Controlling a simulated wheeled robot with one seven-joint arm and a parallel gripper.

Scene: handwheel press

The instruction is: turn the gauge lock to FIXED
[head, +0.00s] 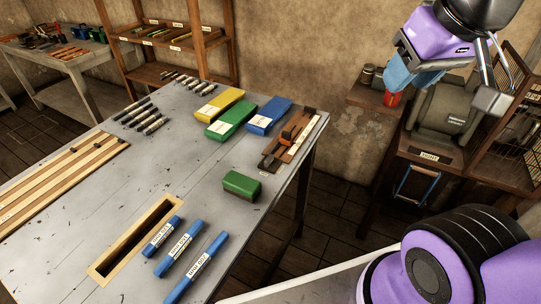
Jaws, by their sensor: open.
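Near the right edge of the grey bench (95,215) lies a narrow wooden fixture (270,161) with dark and orange blocks and a pale marked strip. It may be the gauge, but its markings are too small to read. I cannot tell which part is the lock or how it is set. My gripper (447,88) hangs at the upper right, in front of the wall and machine stand, well clear of the fixture. It is open, and I see nothing held. Its fingertips are only partly clear.
Yellow (219,104), green (231,121) and blue (268,115) boxes stand left of the fixture, a green block (241,186) in front. Labelled blue bars (180,248) lie beside a framed slot (135,238). A grey machine (447,109) stands on a wooden stand at right.

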